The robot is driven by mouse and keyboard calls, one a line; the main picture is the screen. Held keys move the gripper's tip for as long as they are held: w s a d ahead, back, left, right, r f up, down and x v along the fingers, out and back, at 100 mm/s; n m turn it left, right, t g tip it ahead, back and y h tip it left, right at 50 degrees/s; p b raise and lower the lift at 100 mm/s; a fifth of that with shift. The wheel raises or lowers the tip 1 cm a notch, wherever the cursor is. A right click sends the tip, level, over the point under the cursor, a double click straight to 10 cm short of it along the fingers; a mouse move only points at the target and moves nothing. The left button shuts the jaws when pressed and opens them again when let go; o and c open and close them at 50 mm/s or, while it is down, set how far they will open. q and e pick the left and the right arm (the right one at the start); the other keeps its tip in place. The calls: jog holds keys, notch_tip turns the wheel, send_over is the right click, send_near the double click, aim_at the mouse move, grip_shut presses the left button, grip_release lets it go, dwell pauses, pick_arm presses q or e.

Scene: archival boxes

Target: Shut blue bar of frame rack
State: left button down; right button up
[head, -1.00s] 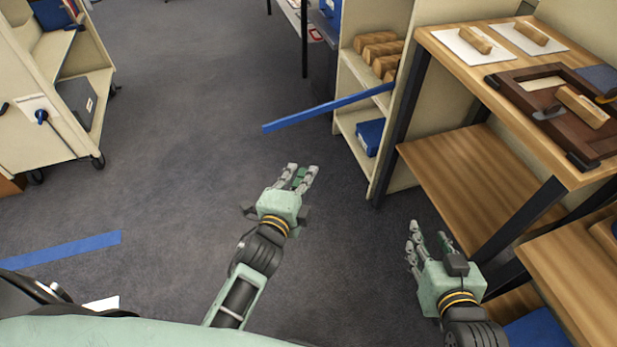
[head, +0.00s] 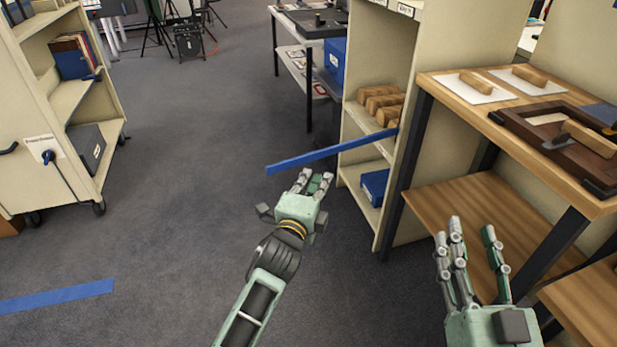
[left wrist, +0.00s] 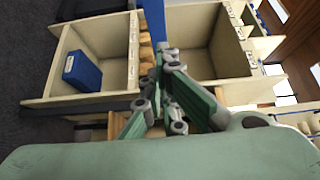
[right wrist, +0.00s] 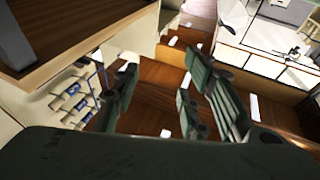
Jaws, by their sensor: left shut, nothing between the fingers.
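The blue bar (head: 325,153) juts out at a slant into the aisle from the beige rack (head: 397,190), its right end meeting the rack's upright and its left end free. In the left wrist view the bar (left wrist: 153,18) stands upright in the picture just beyond the fingers. My left gripper (head: 316,180) is shut and empty, just below the bar's free half in the head view; I cannot tell whether it touches. My right gripper (head: 472,228) is open and empty, in front of the wooden workbench (head: 455,212), away from the bar.
The rack holds wooden blocks (head: 380,105) and a blue box (head: 375,187). A beige book cart (head: 30,130) stands at left. A blue floor strip (head: 55,297) lies at lower left. The grey carpet (head: 200,140) between cart and rack is clear.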

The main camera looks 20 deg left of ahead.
pick_arm(q)
jog(key=shift+w+a, duration=1.1)
jog(key=shift+a, duration=0.15)
pick_arm(e)
jog(key=shift+s+a+r+t+y, duration=0.1)
jog(key=shift+s+r+t+y, duration=0.2)
jog(key=shift+r+t, duration=0.45)
jog(key=shift+s+r+t+y, duration=0.2)
jog(key=shift+s+r+t, duration=0.2)
jog(key=shift+r, duration=0.7)
